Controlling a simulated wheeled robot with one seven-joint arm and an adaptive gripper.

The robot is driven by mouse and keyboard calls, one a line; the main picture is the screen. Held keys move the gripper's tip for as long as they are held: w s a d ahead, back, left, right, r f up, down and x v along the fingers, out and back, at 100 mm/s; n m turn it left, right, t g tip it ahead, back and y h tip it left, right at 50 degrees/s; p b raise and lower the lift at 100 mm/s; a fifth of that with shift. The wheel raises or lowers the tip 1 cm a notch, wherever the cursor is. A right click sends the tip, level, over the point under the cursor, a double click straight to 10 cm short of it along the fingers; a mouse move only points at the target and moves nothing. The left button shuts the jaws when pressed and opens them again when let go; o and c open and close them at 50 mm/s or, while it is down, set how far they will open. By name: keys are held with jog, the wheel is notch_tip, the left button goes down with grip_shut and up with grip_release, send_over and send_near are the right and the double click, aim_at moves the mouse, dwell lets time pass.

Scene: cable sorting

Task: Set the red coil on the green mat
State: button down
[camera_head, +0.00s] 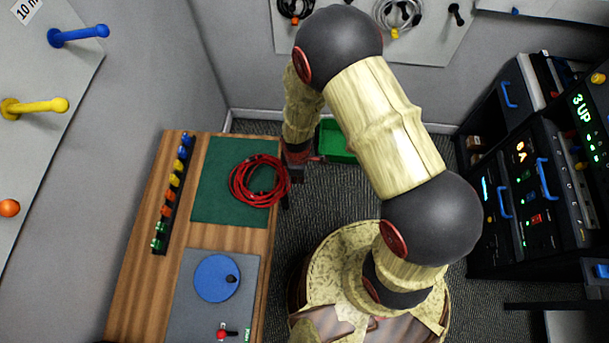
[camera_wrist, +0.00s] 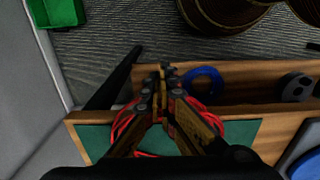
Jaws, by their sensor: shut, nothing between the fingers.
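The red coil (camera_head: 258,181) lies on the right part of the green mat (camera_head: 215,155) on the wooden bench, with its right side reaching the mat's right edge. My gripper (camera_head: 287,198) is at the coil's right side, by the bench edge. In the wrist view my gripper (camera_wrist: 166,75) is shut with nothing between its fingers. The red coil (camera_wrist: 122,128) shows behind and on both sides of the fingers, over the green mat (camera_wrist: 240,134). The fingers hide the coil's middle there, and I cannot tell whether they touch it.
A rack of coloured connectors (camera_head: 172,190) stands left of the mat. A grey panel with a blue disc (camera_head: 217,278) and a red-knobbed lever (camera_head: 222,333) is in front. A green bin (camera_head: 336,140) stands on the floor. A blue ring (camera_wrist: 203,82) lies in a wooden compartment beside the mat.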

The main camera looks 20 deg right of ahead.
aim_at(267, 179)
jog(key=shift+w+a, duration=0.2)
jog(key=shift+a, duration=0.65)
jog(key=w+a, duration=0.1)
jog(key=a, duration=0.2)
jog(key=w+a+b, duration=0.1)
jog(key=a, duration=0.2)
jog(key=w+a, duration=0.1)
jog(key=a, duration=0.2)
jog(key=shift+w+a, duration=0.1)
jog(key=shift+w, duration=0.1)
